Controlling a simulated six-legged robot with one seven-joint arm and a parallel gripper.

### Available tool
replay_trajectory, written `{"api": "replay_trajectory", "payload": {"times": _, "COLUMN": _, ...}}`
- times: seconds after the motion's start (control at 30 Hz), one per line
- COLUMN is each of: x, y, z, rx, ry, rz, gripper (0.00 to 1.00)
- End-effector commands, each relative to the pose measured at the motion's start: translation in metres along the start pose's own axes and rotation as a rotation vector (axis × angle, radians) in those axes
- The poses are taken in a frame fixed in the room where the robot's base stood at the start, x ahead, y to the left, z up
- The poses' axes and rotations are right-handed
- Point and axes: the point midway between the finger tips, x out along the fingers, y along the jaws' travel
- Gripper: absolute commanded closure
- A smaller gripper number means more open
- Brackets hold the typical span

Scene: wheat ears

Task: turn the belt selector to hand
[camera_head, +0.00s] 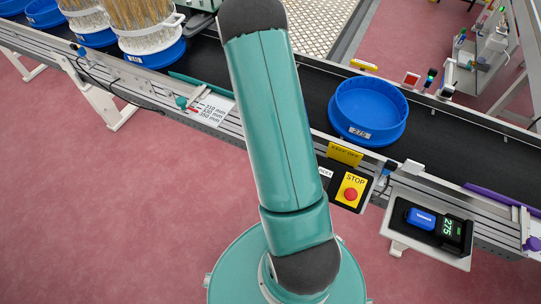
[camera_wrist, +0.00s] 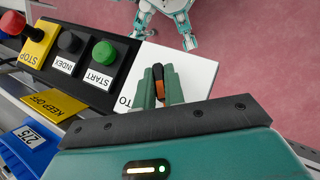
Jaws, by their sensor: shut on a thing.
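In the wrist view, my gripper (camera_wrist: 161,90) is shut, its two green fingers closed around the orange and black selector knob (camera_wrist: 159,77). The knob stands on a white label plate (camera_wrist: 198,70) beside the button box. The fingers cover most of the plate's lettering; only "TO" shows at its left, so I cannot tell which position the knob points to. In the head view my own arm hides the knob and the gripper.
Beside the selector are a green START button (camera_wrist: 104,52), a black INDEX button (camera_wrist: 70,42) and a red STOP button (camera_head: 351,194). A yellow KEEP OFF sign (camera_head: 345,154) stands close by. A blue tub (camera_head: 368,110) sits on the belt, with a scanner stand (camera_head: 432,222) at right.

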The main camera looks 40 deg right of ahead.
Motion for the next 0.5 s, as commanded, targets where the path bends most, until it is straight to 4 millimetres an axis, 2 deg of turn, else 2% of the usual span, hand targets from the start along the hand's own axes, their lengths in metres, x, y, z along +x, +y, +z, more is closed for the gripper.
{"api": "replay_trajectory", "payload": {"times": 0.27, "x": -0.0013, "y": 0.0002, "z": -0.0011, "rx": -0.002, "ry": 0.004, "rz": 0.001, "gripper": 1.00}}
{"api": "replay_trajectory", "payload": {"times": 0.3, "x": -0.0013, "y": 0.0002, "z": -0.0011, "rx": -0.002, "ry": 0.004, "rz": 0.001, "gripper": 0.87}}
{"api": "replay_trajectory", "payload": {"times": 0.4, "x": -0.0010, "y": 0.0002, "z": -0.0009, "rx": -0.002, "ry": 0.003, "rz": 0.001, "gripper": 0.68}}
{"api": "replay_trajectory", "payload": {"times": 0.5, "x": -0.0007, "y": 0.0001, "z": -0.0006, "rx": -0.002, "ry": 0.002, "rz": 0.001, "gripper": 0.67}}
